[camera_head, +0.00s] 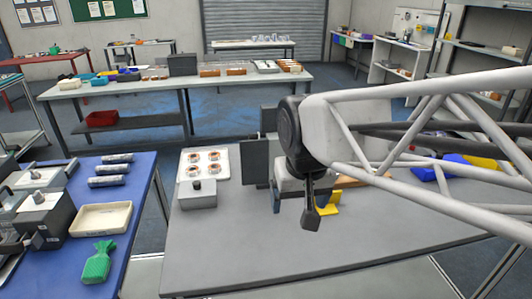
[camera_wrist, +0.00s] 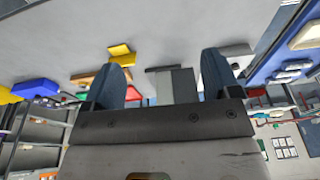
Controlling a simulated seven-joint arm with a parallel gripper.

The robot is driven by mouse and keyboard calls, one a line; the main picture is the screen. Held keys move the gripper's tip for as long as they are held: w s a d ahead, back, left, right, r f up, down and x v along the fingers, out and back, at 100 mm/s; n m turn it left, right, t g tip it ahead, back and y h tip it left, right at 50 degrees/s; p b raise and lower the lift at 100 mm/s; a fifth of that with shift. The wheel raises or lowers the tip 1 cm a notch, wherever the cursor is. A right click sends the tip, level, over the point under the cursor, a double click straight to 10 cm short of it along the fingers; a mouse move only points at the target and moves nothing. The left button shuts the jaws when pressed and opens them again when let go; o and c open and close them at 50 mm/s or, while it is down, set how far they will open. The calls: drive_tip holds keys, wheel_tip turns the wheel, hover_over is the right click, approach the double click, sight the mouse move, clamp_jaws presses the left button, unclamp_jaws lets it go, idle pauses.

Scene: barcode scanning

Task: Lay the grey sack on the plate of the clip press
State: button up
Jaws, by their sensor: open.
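My gripper (camera_head: 293,207) is open and empty above the grey table, with its fingers pointing down. In the wrist view my gripper (camera_wrist: 163,78) shows two blue-grey fingers spread wide with nothing between them. I cannot make out a grey sack; the only sack-like thing is a green tied sack (camera_head: 97,263) lying at the front of the blue table, far left of my gripper. Grey machines (camera_head: 40,212) stand at the left edge of the head view, partly cut off. One may be the clip press, but I cannot tell its plate.
A cream tray (camera_head: 101,219) and several grey rolls (camera_head: 110,170) lie on the blue table (camera_head: 135,185). The grey table (camera_head: 225,255) holds a white tray (camera_head: 190,165), a grey box (camera_head: 198,196), a dark upright panel (camera_head: 254,164) and a yellow piece (camera_head: 328,206). Its front is clear.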

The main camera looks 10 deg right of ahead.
drive_tip(key=s+d+f, duration=0.3)
drive_tip(key=s+d, duration=0.1)
drive_tip(key=s, duration=0.3)
drive_tip(key=shift+f, duration=0.25)
